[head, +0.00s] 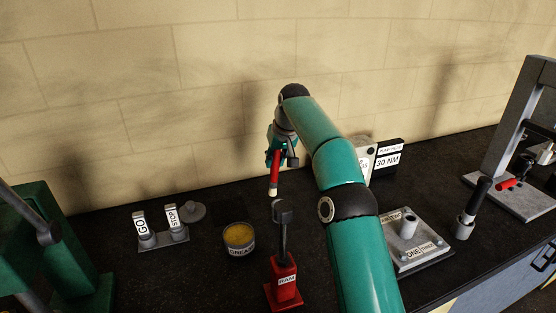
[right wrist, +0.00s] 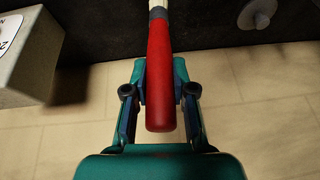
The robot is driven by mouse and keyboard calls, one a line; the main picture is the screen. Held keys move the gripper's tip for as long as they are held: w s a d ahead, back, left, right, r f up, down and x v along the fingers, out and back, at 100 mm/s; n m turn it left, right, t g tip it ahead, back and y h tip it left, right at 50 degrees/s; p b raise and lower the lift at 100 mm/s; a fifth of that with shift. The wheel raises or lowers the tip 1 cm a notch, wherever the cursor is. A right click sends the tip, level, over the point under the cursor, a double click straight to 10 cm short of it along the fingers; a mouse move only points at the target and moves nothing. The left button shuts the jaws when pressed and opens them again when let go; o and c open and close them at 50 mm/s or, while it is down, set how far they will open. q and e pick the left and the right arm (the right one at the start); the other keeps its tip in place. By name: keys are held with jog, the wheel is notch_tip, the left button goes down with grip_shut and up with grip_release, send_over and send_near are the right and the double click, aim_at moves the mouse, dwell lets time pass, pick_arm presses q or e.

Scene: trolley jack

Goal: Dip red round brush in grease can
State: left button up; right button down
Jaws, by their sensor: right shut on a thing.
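The red round brush (head: 275,172) is held by my right gripper (head: 278,150) in the head view. It hangs nearly upright, bristle end down, above the bench. In the right wrist view the red handle (right wrist: 161,80) lies between the fingers of my right gripper (right wrist: 160,95), with a pale section beyond it. The grease can (head: 239,239) stands on the bench, open, with yellow grease inside and a GREASE label. The brush is to the right of the can and higher, apart from it. My left gripper is not in view.
A red RAM stand (head: 284,282) with a dark upright lever is right of the can. GO and STOP blocks (head: 160,238) stand to its left. A grey plate with a post (head: 415,250) is at right. A 30 NM sign (head: 388,160) stands behind my right arm.

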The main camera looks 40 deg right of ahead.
jog(key=shift+w+a+f, duration=0.2)
jog(key=shift+a+f, duration=0.35)
jog(key=shift+a, duration=0.1)
jog(key=s+a+r+t+y+b, duration=0.15)
jog(key=s+a, duration=0.25)
jog(key=a, duration=0.7)
jog(key=shift+g+y, duration=0.25)
jog(key=shift+y, duration=0.4)
notch_tip(320, 180, down, 5)
jog(key=b, duration=0.5)
jog(key=shift+d+f+b, duration=0.1)
jog(key=shift+f+b, duration=0.05)
jog(key=shift+b, duration=0.15)
jog(key=shift+f+b, duration=0.3)
jog(key=shift+f, duration=0.15)
dwell(0.4)
